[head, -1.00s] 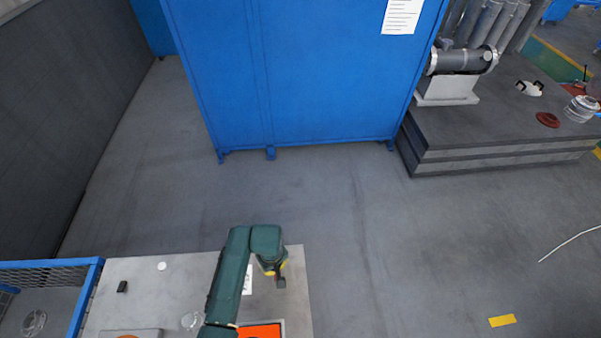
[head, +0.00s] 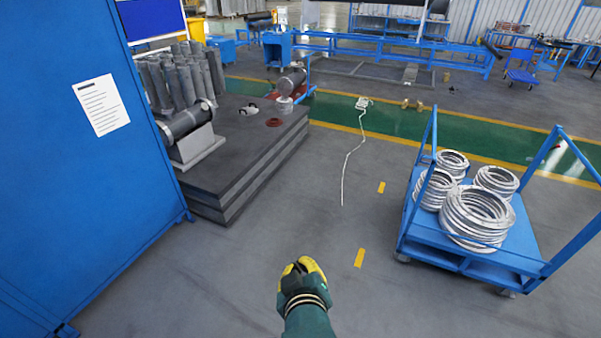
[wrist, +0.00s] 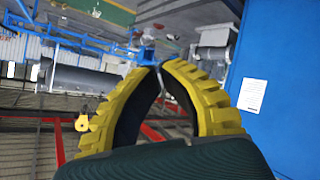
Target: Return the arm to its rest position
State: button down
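My gripper (head: 303,264) shows at the bottom middle of the head view, at the end of my dark green arm. It is over open grey floor and touches nothing. In the wrist view my gripper's yellow ribbed fingers (wrist: 161,67) curve inward and their tips come together. There is a small dark gap behind the tips, and nothing is held in it. The rest of my arm is cut off by the lower edge of the head view.
A blue cabinet (head: 75,190) stands at left, beside a dark slab platform (head: 235,180) with grey cylinders (head: 175,80). A blue cart (head: 520,235) with silver coils (head: 475,215) stands at right. A white cable (head: 346,170) lies on the floor.

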jog(key=s+d+r+m+t+h, duration=0.1)
jog(key=d+r+m+t, duration=0.15)
jog(key=r, duration=0.45)
jog(key=s+d+r+m+t, duration=0.1)
jog(key=s+d+r+t, duration=0.1)
jog(key=d+r, duration=0.3)
jog(key=s+d+r+m+t+h, duration=0.1)
jog(key=s+r+m+t, duration=0.15)
jog(key=s+r, duration=0.4)
jog(key=s+r+m+t, duration=0.1)
jog(key=s+r+t, duration=0.2)
jog(key=r, duration=0.7)
notch_tip(320, 180, up, 14)
jog(key=m+p, duration=0.1)
jog(key=p, duration=1.2)
jog(key=shift+t, duration=0.3)
